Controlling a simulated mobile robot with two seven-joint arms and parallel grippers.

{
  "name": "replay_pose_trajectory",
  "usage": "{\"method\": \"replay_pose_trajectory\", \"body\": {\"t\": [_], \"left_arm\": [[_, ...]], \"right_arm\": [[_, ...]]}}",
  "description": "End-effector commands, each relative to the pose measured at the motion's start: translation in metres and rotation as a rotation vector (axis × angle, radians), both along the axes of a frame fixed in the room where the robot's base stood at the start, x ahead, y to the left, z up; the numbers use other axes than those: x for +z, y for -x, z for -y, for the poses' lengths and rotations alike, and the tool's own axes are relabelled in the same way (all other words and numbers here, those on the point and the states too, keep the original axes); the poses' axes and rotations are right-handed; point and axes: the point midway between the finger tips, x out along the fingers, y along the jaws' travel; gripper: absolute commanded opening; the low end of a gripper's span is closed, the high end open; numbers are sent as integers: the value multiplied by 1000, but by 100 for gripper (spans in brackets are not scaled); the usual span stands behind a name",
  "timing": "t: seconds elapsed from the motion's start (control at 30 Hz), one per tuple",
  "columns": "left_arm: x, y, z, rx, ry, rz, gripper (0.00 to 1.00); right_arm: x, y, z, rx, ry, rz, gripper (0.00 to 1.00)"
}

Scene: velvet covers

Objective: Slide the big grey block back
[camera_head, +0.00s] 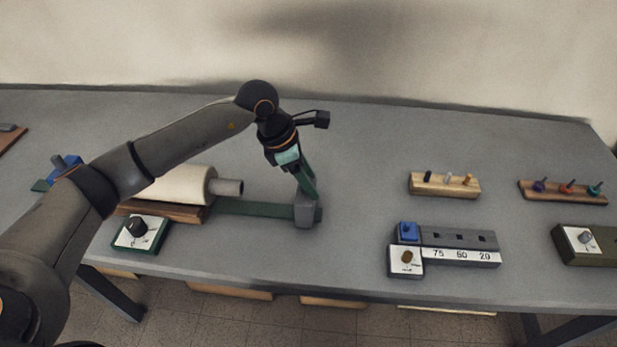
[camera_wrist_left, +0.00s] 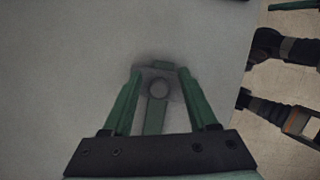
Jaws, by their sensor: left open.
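The big grey block (camera_head: 307,212) sits at the right part of a flat green rail (camera_head: 250,209) on the table. The rail runs left towards a cream roll (camera_head: 184,186) on a wooden base. My left gripper (camera_head: 308,193) points down over the block with its green fingers. In the left wrist view the open gripper (camera_wrist_left: 160,76) has a finger on either side of the block (camera_wrist_left: 158,89), with the rail between them. I cannot tell whether the fingers touch the block.
A green box with a black knob (camera_head: 137,228) stands in front of the roll. To the right are a wooden peg rack (camera_head: 444,184), a grey numbered block with a blue piece (camera_head: 460,240), another peg rack (camera_head: 562,191) and an olive box (camera_head: 585,252). The table behind the rail is clear.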

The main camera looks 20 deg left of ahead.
Motion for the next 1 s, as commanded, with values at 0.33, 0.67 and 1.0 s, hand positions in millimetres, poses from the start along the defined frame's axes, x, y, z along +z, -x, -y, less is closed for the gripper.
{"method": "replay_pose_trajectory", "body": {"t": [0.33, 0.67, 1.0], "left_arm": [[24, 3, -10, 2, -1, 5, 59], [89, 16, -33, 2, -1, 3, 59], [116, 23, -42, 0, 0, 1, 59]], "right_arm": [[-3, 3, 1, -1, 2, -7, 50], [-5, 4, 0, 0, 2, -11, 50], [-3, 0, -1, 3, 0, -4, 50]]}}
